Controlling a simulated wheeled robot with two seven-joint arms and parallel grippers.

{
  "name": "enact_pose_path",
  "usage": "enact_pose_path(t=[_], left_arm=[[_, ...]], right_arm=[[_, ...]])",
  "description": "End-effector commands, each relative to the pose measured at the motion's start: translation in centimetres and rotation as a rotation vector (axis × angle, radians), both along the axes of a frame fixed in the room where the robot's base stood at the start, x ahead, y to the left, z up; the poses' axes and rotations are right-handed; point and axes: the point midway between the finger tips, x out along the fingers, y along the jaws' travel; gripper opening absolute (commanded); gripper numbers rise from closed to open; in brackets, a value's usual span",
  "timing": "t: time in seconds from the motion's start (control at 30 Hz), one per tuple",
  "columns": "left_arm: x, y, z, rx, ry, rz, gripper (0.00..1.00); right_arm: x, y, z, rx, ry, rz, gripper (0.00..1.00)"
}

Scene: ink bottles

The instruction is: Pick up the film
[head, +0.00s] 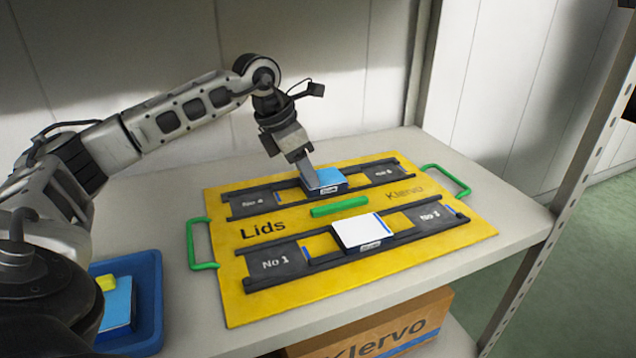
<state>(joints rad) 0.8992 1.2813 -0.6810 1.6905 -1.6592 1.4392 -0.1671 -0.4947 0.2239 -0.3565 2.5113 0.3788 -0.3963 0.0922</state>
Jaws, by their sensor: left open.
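A yellow board (460,245) marked "Lids" and "Klervo" lies on the shelf, with two dark rails across it. A blue-topped block (329,179) sits in the far rail, and a white-topped block (358,231) sits in the near rail. I cannot tell for certain which surface is the film. My left gripper (307,172) is open and points down at the left side of the blue-topped block, overlapping it in the picture. I cannot tell whether they touch. My right gripper is not in view.
Dark plates marked "No 1" (275,262) and "No 3" (431,216) lie in the near rail. A green bar (340,207) lies between the rails. Green handles (201,243) stick out at the board's sides. A blue tray (150,300) stands front left. A Klervo carton (375,328) is below.

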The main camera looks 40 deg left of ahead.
Motion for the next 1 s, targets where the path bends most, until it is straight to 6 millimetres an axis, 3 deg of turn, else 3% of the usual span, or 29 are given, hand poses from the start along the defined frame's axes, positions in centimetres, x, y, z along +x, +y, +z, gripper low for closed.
enact_pose_path(t=[0.17,0.27,0.3,0.67,0.77,0.87,1.0], left_arm=[[0.0,0.0,0.1,0.0,0.0,0.001,0.43],[0.0,0.0,0.1,0.0,0.0,0.001,0.15],[0.0,0.0,0.1,0.0,0.0,0.001,0.1],[0.0,0.0,0.4,0.0,-0.001,0.001,0.09],[0.0,0.0,1.5,-0.001,-0.003,0.0,0.09],[0.1,0.0,3.6,-0.001,-0.005,0.0,0.09],[0.1,0.0,6.5,-0.001,-0.004,0.001,0.09]], right_arm=[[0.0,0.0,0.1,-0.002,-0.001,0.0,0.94],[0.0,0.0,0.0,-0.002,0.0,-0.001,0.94],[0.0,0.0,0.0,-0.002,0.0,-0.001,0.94],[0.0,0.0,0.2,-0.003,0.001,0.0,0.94],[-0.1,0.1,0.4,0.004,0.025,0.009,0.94],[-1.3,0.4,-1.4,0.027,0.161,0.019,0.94],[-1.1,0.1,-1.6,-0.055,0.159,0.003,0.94]])
